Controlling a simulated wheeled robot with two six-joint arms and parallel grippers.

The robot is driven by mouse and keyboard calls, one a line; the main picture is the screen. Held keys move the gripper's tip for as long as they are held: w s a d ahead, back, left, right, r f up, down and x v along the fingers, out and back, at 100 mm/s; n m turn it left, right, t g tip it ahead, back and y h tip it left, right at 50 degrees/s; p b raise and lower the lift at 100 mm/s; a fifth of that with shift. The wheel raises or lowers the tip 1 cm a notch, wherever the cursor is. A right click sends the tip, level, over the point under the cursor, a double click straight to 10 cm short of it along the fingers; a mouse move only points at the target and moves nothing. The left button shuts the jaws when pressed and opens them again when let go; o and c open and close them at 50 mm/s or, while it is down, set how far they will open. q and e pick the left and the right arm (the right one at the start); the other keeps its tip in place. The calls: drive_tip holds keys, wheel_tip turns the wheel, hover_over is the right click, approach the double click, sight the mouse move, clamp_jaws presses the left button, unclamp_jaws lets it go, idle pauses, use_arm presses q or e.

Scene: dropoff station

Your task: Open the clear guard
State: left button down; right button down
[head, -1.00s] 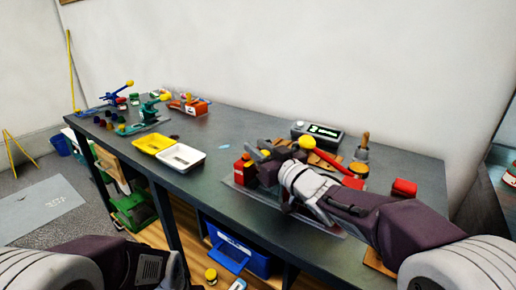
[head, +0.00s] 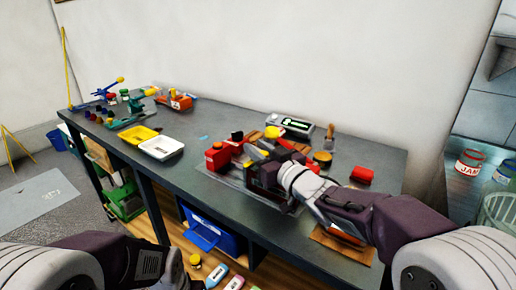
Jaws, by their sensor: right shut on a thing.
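A red machine (head: 218,158) stands on a grey plate at the front middle of the workbench. My right gripper (head: 256,160) is at its right side, shut on a small part of it that my fingers largely hide.
A grey meter (head: 288,125), a wooden-handled tool (head: 328,140) and a red block (head: 361,175) stand behind and right of my right arm. A yellow tray (head: 139,136) and a white tray (head: 161,148) lie left. Bare bench lies between the trays and machine.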

drive_tip(key=c, duration=1.2)
unclamp_jaws()
drive_tip(key=shift+o, duration=0.2)
drive_tip(key=p+v, duration=0.1)
drive_tip(key=v, duration=0.7)
drive_tip(key=shift+d+p, duration=0.15)
drive_tip(key=shift+p, duration=0.25)
drive_tip(key=shift+s+d, duration=0.25)
drive_tip(key=shift+s, duration=0.2)
drive_tip(key=shift+f, duration=0.1)
